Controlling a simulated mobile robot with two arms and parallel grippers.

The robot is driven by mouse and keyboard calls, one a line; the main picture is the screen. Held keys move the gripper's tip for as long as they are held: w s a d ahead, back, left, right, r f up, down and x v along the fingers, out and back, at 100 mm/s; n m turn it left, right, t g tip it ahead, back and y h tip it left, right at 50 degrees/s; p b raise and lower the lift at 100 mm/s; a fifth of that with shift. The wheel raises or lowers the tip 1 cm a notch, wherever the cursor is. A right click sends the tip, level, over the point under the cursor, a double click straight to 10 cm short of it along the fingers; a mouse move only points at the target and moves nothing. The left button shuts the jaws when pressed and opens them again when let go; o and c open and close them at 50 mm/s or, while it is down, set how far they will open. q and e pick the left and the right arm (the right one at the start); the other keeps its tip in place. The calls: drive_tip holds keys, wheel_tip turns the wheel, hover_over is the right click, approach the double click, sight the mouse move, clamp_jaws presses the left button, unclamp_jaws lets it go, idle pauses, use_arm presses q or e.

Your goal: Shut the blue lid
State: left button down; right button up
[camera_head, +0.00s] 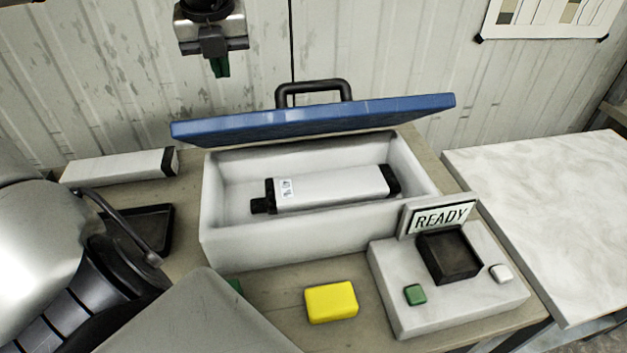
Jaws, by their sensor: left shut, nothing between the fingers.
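The blue lid (320,116) stands open along the back of the white case (225,250). A black handle (313,86) rises behind it. Inside the open case lies a white cylinder (335,187) with black ends and a small label. My left gripper (220,67) shows at the top left, pointing down with its green fingertips together. It is empty and appears above the lid's left part in the picture, apart from it. My right gripper is not in view.
A yellow block (331,302) lies before the case. A READY device (455,291) stands at the front right. A white bar (115,168) and a black tray (146,229) are at the left. A pale tabletop (550,210) is at the right. My arm covers the lower left.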

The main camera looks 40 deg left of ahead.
use_arm(q)
drive_tip(key=w+a+p+v, duration=0.1)
drive_tip(key=a+v, duration=0.1)
drive_tip(key=v, duration=1.3)
drive_tip(key=shift+w+r, duration=0.3)
drive_tip(key=shift+r, duration=0.05)
